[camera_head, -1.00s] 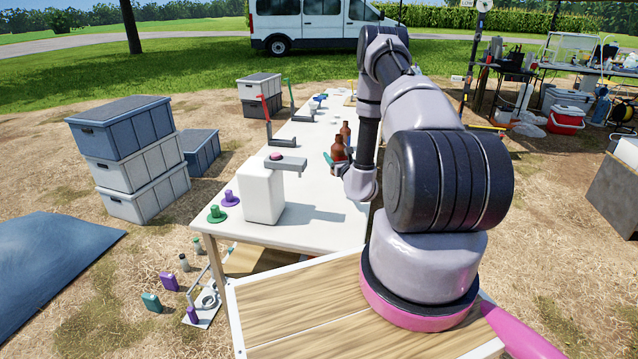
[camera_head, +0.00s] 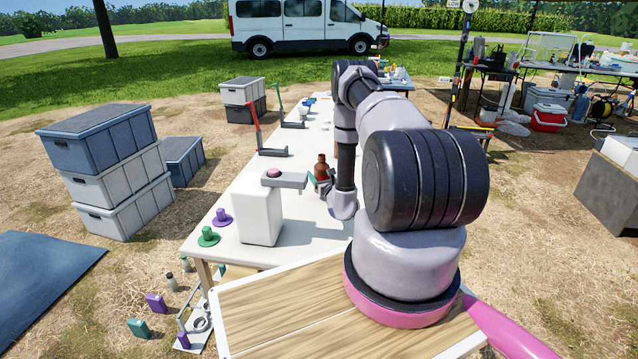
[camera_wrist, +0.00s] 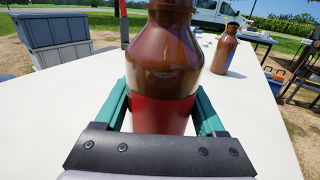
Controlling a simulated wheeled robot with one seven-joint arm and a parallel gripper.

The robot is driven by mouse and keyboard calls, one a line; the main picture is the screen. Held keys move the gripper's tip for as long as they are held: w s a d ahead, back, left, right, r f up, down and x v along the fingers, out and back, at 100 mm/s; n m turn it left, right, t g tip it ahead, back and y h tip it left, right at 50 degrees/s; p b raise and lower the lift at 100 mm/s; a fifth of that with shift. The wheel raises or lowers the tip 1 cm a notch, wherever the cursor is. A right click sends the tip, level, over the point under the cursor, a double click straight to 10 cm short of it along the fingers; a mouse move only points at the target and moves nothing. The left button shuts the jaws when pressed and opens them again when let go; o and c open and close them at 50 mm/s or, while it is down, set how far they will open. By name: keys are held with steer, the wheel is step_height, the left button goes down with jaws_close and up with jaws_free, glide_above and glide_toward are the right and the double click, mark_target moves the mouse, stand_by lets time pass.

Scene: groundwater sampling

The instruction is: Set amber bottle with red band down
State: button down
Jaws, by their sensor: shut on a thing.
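The amber bottle with the red band (camera_wrist: 163,62) stands upright and close in the wrist view; its base is hidden behind my gripper. My gripper (camera_wrist: 162,108) is shut on it, with a green finger on each side at the red band. In the head view an amber bottle (camera_head: 321,166) shows at my gripper (camera_head: 322,181), partly covered by the arm. A second amber bottle (camera_wrist: 225,50) stands on the white table (camera_wrist: 262,135), farther off and to the right, apart from the held one. I cannot tell whether the held bottle touches the table.
A white block-shaped device (camera_head: 259,211) stands left of my gripper in the head view. Purple (camera_head: 222,217) and green (camera_head: 208,237) knob-shaped items lie at the table's left edge. Red (camera_head: 256,130) and green (camera_head: 279,106) handled tools stand farther back. Bare tabletop surrounds the bottles.

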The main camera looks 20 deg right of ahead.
steer(key=shift+f, duration=1.55)
jaws_free()
steer(key=shift+f, duration=0.15)
steer(key=shift+s, duration=0.35)
steer(key=s, duration=0.7)
steer(key=s+a, duration=0.1)
steer(key=s, duration=0.3)
steer(key=shift+s, duration=0.2)
steer(key=shift+s, duration=0.1)
